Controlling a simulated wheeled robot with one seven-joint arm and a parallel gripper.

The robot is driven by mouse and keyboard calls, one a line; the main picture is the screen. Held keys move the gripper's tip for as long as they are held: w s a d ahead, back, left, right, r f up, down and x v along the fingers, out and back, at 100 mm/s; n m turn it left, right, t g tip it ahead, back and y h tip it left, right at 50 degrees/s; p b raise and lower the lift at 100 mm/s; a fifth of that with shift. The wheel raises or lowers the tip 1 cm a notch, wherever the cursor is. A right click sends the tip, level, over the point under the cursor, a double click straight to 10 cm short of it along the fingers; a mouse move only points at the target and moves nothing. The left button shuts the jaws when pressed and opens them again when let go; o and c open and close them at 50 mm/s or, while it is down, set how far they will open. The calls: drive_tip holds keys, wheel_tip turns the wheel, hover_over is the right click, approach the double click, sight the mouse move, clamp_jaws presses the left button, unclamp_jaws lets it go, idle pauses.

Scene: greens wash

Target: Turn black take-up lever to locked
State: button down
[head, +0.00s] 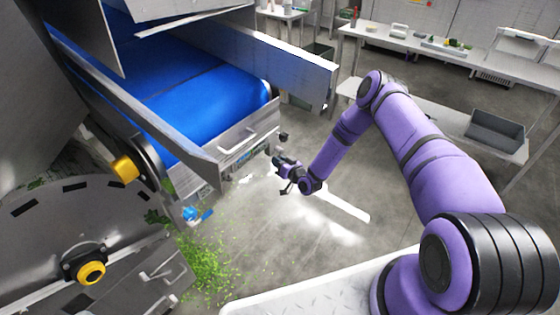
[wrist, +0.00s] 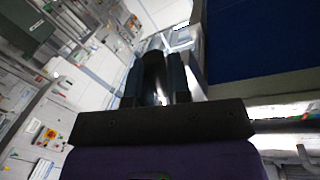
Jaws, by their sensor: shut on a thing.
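My gripper (head: 280,162) is at the near right end of the conveyor, beside its steel side frame (head: 240,145). In the wrist view, my gripper's two dark fingers (wrist: 158,88) stand on either side of a dark, rounded piece, the black take-up lever (wrist: 153,62), and are shut on it. The lever's base and its angle are hard to make out. In the head view my gripper and the lever blend together, so I cannot tell the lever's position there.
The blue conveyor belt (head: 205,100) lies left of my gripper. A grey bin (head: 496,130) stands on a bench at right. Open floor lies right of the conveyor.

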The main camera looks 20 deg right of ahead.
drive_tip(key=m, duration=0.2)
drive_tip(key=shift+s+a+r+m+g, duration=0.3)
drive_tip(key=shift+a, duration=0.1)
drive_tip(key=shift+s+a+r+m+g+y, duration=0.3)
drive_tip(key=shift+r+m, duration=0.3)
drive_tip(key=shift+m, duration=0.95)
drive_tip(key=shift+s+a+r+m+g+y, duration=0.1)
drive_tip(key=shift+a+r+m+g+y, duration=0.4)
drive_tip(key=shift+m, duration=1)
drive_tip(key=shift+s+r+m+g+y, duration=0.25)
drive_tip(key=shift+r+m, duration=0.5)
drive_tip(key=shift+m, duration=0.8)
drive_tip(key=c, duration=1.1)
unclamp_jaws()
drive_tip(key=shift+d+r, duration=0.1)
drive_tip(key=v, duration=1)
drive_tip(key=shift+s+d, duration=0.15)
drive_tip(key=shift+s, duration=0.1)
